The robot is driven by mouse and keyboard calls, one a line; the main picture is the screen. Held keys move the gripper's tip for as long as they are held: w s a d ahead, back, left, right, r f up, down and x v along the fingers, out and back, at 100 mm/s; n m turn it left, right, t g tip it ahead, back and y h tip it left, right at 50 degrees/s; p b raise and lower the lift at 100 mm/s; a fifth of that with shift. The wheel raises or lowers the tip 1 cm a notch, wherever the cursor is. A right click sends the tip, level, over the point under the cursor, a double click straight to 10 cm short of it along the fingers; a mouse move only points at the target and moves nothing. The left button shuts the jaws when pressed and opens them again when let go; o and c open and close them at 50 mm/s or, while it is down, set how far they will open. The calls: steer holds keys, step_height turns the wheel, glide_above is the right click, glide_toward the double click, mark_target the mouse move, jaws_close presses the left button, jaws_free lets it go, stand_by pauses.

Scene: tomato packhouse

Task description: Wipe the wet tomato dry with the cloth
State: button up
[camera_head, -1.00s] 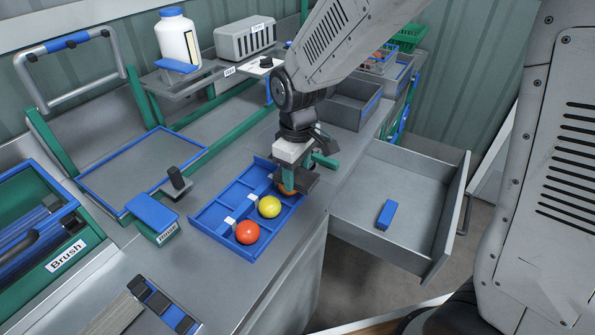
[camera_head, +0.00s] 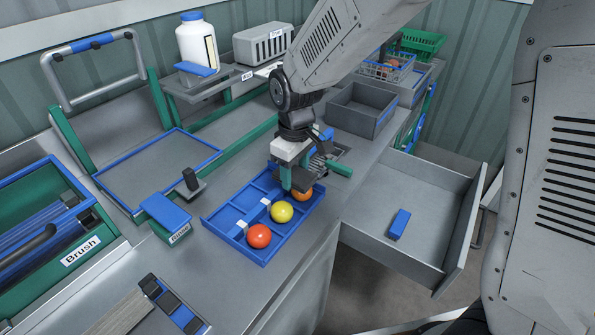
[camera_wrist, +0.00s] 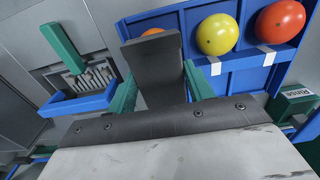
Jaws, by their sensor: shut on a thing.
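A blue divided tray (camera_head: 232,213) on the steel counter holds a red tomato (camera_head: 259,236), a yellow tomato (camera_head: 282,212) and an orange tomato (camera_head: 305,194). No wetness can be made out on them. My gripper (camera_head: 314,173) is just above the tray's far end, beside the orange tomato. Its green fingers are shut on a dark flat piece (camera_wrist: 152,65), which may be the cloth. In the wrist view this piece covers most of the orange tomato (camera_wrist: 153,32); whether they touch is unclear. The yellow tomato (camera_wrist: 217,34) and red tomato (camera_wrist: 279,21) are to its right.
A blue-topped Rinse box (camera_head: 165,211) stands left of the tray. A Brush unit (camera_head: 75,215) is farther left. An open drawer (camera_head: 455,240) with a blue block (camera_head: 399,224) juts out at right. A grey bin (camera_head: 360,110) is behind my gripper.

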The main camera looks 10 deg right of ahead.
steer(key=shift+r, duration=3.05)
